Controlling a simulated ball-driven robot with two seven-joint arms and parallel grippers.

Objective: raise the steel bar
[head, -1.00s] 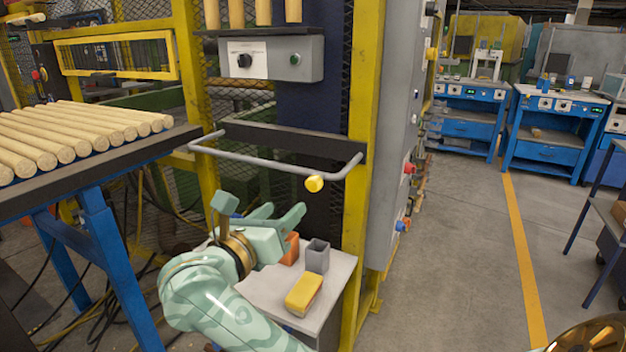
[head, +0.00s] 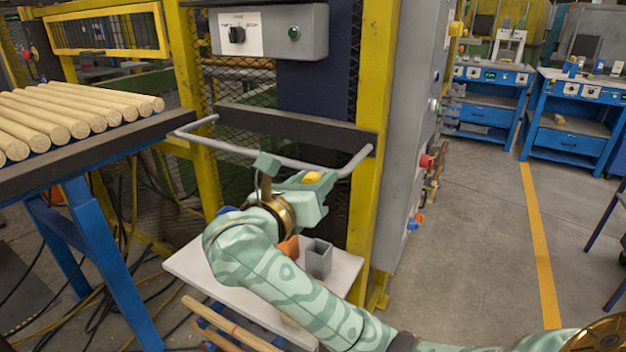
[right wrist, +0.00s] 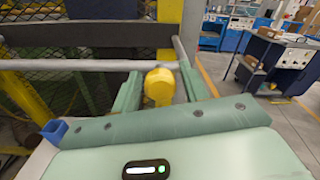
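The steel bar (head: 240,152) is a grey U-shaped bar jutting out level from a dark cross rail on the yellow frame. A yellow knob (head: 312,177) sits on its front run, towards the right. My right gripper (head: 311,183) is at the bar, around the knob. In the right wrist view, the knob (right wrist: 160,87) is between the two spread fingers (right wrist: 161,90), with a small gap visible on the right side. The bar (right wrist: 70,65) runs across behind it. Part of the bar is hidden by my gripper in the head view. My left gripper is not in view.
A rack of wooden rods (head: 75,118) stands at the left. A small white table (head: 195,262) with a grey square cup (head: 318,258) and an orange block (head: 289,247) is below, partly hidden by my right arm. A control box (head: 268,32) hangs above. The floor at right is open.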

